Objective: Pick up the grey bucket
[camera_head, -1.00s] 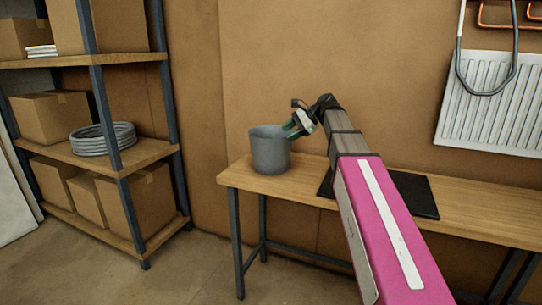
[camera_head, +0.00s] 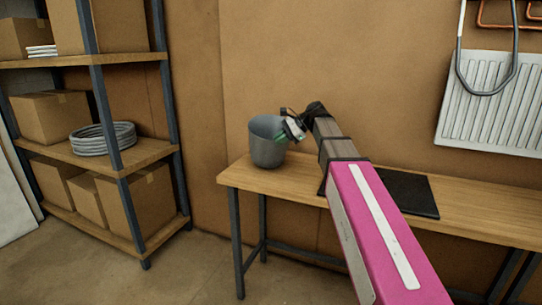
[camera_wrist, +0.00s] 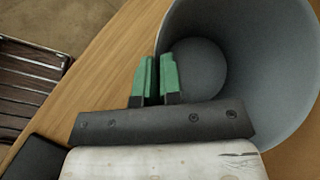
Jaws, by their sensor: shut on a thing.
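The grey bucket (camera_head: 266,151) is upright at the left end of the wooden workbench (camera_head: 243,179), with its open mouth up. It looks a little above the bench top, but the gap is hard to judge. My gripper (camera_head: 282,134) comes from the right and is shut on the bucket's rim. In the wrist view, the green fingers (camera_wrist: 159,80) pinch the near wall, one inside and one outside. The bucket's empty inside (camera_wrist: 245,70) shows there too. The fingertips are partly hidden in the head view.
A black mat (camera_head: 410,192) lies on the bench under my arm. Shelves with boxes and a coiled grey hose (camera_head: 103,138) stand at the left. A white radiator (camera_head: 490,105) hangs on the wall at the right. The wall is close behind the bench.

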